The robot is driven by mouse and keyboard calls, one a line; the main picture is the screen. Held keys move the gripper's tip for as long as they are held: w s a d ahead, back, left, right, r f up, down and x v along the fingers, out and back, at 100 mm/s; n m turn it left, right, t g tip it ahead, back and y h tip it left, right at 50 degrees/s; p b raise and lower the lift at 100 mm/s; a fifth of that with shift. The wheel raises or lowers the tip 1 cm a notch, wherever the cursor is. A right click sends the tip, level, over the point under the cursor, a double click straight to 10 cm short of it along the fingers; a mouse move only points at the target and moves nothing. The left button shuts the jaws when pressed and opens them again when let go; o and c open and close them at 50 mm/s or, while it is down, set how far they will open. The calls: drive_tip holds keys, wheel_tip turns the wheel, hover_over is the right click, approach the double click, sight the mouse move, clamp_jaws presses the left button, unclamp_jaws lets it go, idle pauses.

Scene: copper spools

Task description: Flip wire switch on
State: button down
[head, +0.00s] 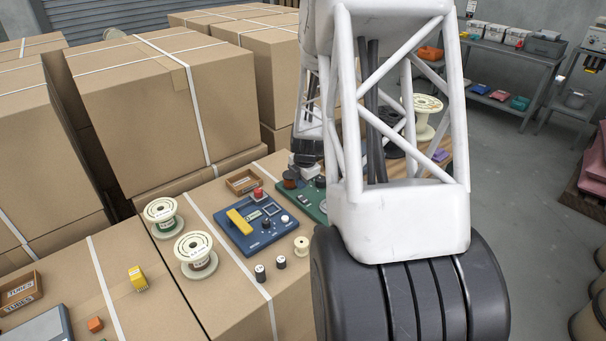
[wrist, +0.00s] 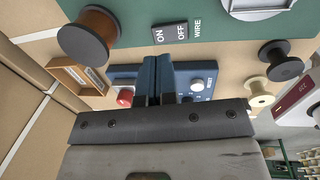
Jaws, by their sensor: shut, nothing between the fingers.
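The wire switch (wrist: 170,33) is a dark rocker marked ON and OFF, with WIRE printed beside it, on a green panel (wrist: 235,42) in the wrist view. Which side is pressed cannot be told. My gripper (wrist: 159,60) is shut and empty, its dark blue fingers together. In the wrist view its tips appear just below the switch, apart from it as far as I can tell. In the head view the green panel (head: 312,211) is partly hidden by my arm, and the fingers cannot be made out clearly.
A copper-brown spool (wrist: 89,35) stands beside the switch. A blue panel (head: 255,226) with a yellow lever and red button is close by. Cream spools (head: 196,254), small black-topped parts (head: 260,273) and a wooden tray (head: 243,182) are on the carton top. Tall cartons (head: 150,100) stand behind.

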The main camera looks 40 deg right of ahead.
sight(303, 199)
drive_tip(key=shift+w+f, duration=0.2)
drive_tip(key=shift+f, duration=0.95)
drive_tip(key=shift+w+f, duration=0.15)
drive_tip(key=shift+f, duration=1)
drive_tip(key=shift+f, duration=0.2)
drive_tip(key=shift+s+g, duration=0.15)
drive_tip(key=shift+g, duration=0.15)
drive_tip(key=shift+s+r, duration=0.2)
drive_tip(key=shift+s, duration=0.35)
drive_tip(key=shift+r, duration=0.15)
